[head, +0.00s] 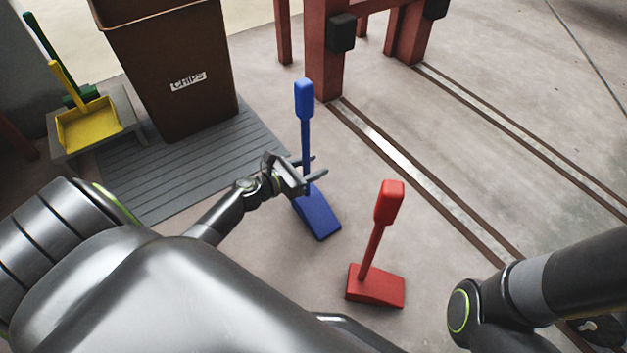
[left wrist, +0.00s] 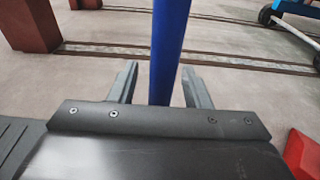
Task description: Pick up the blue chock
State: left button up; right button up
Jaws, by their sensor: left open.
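The blue chock (head: 317,217) stands on the concrete floor, a wedge base with an upright handle topped by a thick grip. My left gripper (head: 316,167) is open at the lower part of the handle, above the base. In the left wrist view the blue handle (left wrist: 168,50) rises between the two open fingers (left wrist: 158,88), with a gap visible on each side. The wedge base is hidden in that view. My right arm shows at the lower right of the head view, but its gripper fingers cannot be made out.
A red chock (head: 375,286) stands to the right and nearer. A yellow dustpan (head: 90,122) is at far left. Red posts (head: 325,60) and floor rails (head: 420,180) lie behind.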

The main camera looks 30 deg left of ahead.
pick_arm(q)
grip_shut()
dwell(1.1)
jog(key=shift+r, duration=0.1)
